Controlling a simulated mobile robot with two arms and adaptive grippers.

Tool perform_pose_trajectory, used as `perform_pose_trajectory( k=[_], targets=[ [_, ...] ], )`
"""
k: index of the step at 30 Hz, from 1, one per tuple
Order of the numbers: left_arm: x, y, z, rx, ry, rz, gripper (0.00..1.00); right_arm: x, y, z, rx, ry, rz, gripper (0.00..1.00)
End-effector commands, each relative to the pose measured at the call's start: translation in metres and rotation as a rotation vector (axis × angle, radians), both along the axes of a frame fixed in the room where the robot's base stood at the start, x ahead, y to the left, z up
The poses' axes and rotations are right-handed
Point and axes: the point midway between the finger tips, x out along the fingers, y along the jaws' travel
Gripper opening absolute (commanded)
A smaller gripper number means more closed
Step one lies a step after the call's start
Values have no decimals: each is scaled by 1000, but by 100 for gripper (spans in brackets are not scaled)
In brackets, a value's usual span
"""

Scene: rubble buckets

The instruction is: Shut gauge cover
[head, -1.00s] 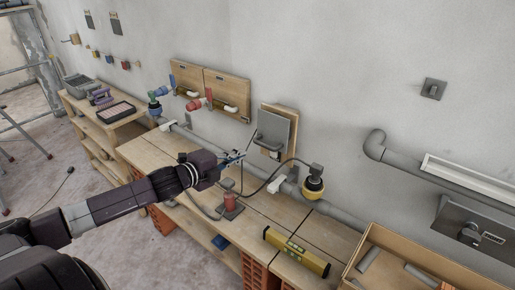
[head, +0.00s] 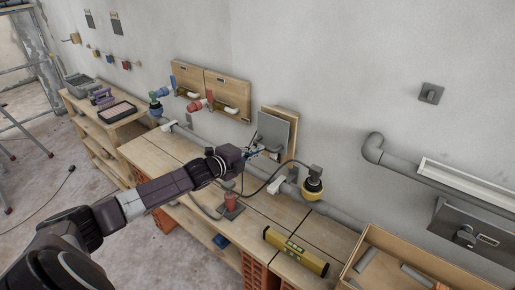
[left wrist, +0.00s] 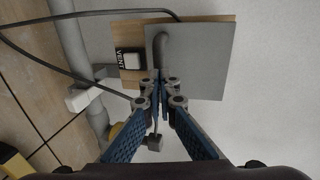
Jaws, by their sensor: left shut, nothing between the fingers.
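The gauge cover, a flat grey plate (head: 273,131), is on a wooden board (head: 292,117) on the wall; it also shows in the left wrist view (left wrist: 203,62). A dark curved handle is on its face (left wrist: 161,44). My left gripper (head: 256,150) is at the lower left part of the cover. In the left wrist view its shut, empty fingertips (left wrist: 159,83) are by the handle and the plate's edge; I cannot tell if they touch. The gauge is not visible, and I cannot tell how far the plate stands off the board. My right gripper is out of view.
A VENT label (left wrist: 128,60) is beside the plate. A grey pipe (head: 345,217) and a black cable (head: 262,187) run below the board.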

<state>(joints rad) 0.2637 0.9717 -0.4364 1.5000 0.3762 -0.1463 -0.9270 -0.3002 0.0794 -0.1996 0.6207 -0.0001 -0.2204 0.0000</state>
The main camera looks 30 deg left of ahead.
Motion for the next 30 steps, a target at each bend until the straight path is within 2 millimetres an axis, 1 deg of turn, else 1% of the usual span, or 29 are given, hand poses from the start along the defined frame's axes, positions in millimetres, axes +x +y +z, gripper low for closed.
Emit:
perform_pose_trajectory(
  k=[3,14,17,21,22,23,30],
  targets=[
    [3,0,-1,-1,0,0,0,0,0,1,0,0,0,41],
    [3,-1,-2,0,-1,0,0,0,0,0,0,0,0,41],
    [6,-1,-5,-2,-12,0,0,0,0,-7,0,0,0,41],
    [12,-1,-11,-4,-44,1,0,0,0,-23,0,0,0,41],
    [12,-1,-5,-4,-42,1,0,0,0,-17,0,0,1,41],
    [11,-1,-4,-4,-41,0,0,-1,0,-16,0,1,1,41],
    [11,-1,-3,-4,-39,0,0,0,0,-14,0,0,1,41]
  ],
)
